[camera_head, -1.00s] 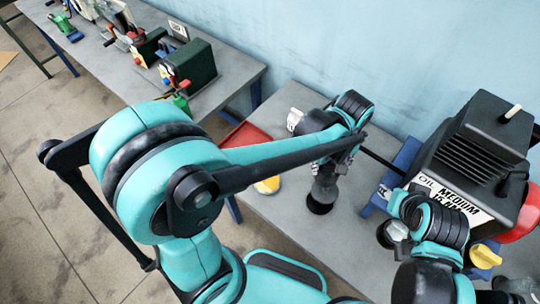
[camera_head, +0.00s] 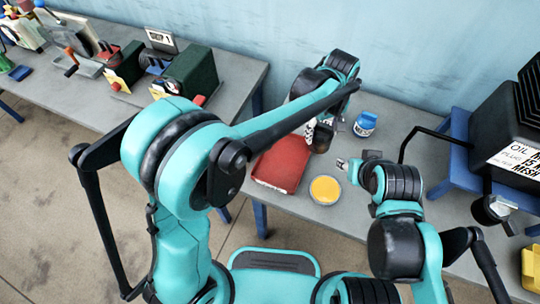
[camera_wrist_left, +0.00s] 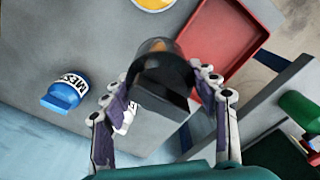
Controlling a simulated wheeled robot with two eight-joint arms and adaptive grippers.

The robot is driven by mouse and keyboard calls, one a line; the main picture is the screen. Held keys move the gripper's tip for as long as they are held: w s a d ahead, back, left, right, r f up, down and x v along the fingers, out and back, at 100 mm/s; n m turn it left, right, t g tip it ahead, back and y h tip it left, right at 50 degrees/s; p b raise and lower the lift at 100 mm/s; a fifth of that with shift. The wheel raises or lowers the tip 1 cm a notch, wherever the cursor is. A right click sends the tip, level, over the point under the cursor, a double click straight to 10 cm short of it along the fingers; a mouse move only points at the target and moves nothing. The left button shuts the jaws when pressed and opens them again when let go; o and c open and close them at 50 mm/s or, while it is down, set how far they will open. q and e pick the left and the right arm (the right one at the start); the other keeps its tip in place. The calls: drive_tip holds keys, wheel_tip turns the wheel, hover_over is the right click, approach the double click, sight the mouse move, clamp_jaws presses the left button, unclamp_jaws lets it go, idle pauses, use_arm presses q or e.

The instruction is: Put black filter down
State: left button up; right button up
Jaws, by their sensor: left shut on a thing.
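The black filter (camera_wrist_left: 160,85) is a dark cup-like piece with a glossy rim. My left gripper (camera_wrist_left: 158,105) is shut on it, with a finger on each side in the left wrist view. In the head view the filter (camera_head: 322,138) hangs under my left gripper (camera_head: 323,125), beside the red tray's right edge, partly hidden by the arm. I cannot tell whether its bottom touches the table. My right gripper (camera_head: 348,164) is low over the grey table (camera_head: 295,205), right of the filter; its jaws are too small to judge.
The red tray (camera_head: 280,165) lies at the left of the table, with a yellow-filled round dish (camera_head: 325,189) to its right. A blue jar (camera_head: 365,124) stands behind. A black oil machine (camera_head: 495,125) on a blue stand is at right. Another bench (camera_head: 235,75) is at left.

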use_arm(q)
drive_tip(key=shift+s+a+f+b, duration=0.2)
drive_tip(key=shift+a+f+b, duration=1.05)
drive_tip(key=shift+a+f, duration=1.45)
drive_tip(key=shift+s+a+f+b, duration=0.2)
drive_tip(key=shift+a+f+b, duration=1)
drive_tip(key=shift+a+f, duration=1.45)
drive_tip(key=o, duration=1.4)
drive_tip(key=shift+f, duration=0.1)
